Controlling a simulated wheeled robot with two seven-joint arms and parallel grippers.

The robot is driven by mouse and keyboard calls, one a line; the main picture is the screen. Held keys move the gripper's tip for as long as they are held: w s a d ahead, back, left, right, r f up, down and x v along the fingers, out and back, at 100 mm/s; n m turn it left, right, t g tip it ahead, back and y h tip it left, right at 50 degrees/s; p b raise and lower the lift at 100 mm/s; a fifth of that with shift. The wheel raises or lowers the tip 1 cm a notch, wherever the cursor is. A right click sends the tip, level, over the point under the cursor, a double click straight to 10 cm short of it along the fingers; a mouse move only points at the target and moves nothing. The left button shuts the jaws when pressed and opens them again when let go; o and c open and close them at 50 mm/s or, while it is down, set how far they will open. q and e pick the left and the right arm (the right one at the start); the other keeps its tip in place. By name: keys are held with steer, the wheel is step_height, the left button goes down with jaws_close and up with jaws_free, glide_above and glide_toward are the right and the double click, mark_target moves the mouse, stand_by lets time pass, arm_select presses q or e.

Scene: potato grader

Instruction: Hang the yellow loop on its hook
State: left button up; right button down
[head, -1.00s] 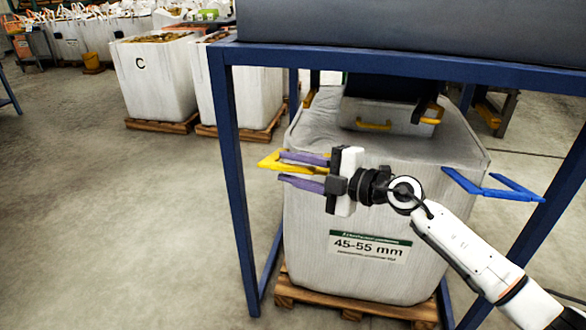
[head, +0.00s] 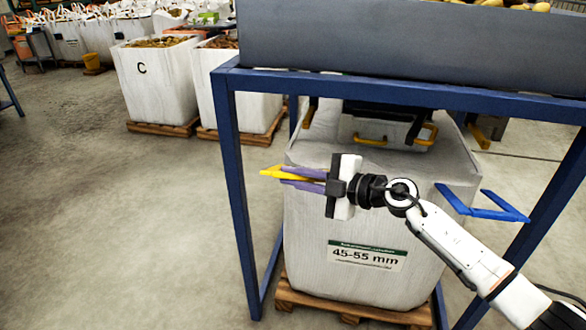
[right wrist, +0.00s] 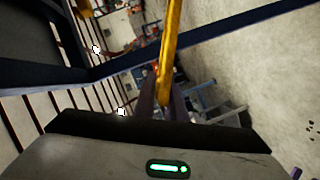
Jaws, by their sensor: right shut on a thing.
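My right gripper (head: 303,180), with purple fingers, is shut on the yellow loop (head: 271,173). It holds the loop in front of the blue frame, near the upper left part of the white 45-55 mm bag (head: 365,225). The loop's end sticks out left beyond the fingertips, close to the left blue post. In the right wrist view the loop (right wrist: 172,45) runs up as a yellow strip from between the fingers (right wrist: 162,100). I cannot make out the loop's hook in either view. My left gripper is not in view.
The blue frame (head: 232,190) has a post left of the bag and another at right. A blue V-shaped piece (head: 500,213) sticks out by the right post. A grey bin (head: 400,45) holding potatoes is above. The floor at left is clear.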

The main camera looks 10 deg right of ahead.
steer(key=w+d+r+m+g+p, duration=0.1)
steer(key=w+d+r+m+p, duration=0.1)
steer(key=w+r+p, duration=0.3)
steer(key=shift+w+r+m+g+p, duration=0.3)
steer(key=shift+r+m+p, duration=0.2)
steer(key=shift+r+p, duration=0.45)
steer(key=shift+f, duration=0.15)
steer(key=c, duration=1.8)
jaws_free()
steer(key=shift+f, duration=0.1)
steer(key=shift+s, duration=0.1)
steer(key=p+v, duration=0.1)
steer(key=v, duration=0.9)
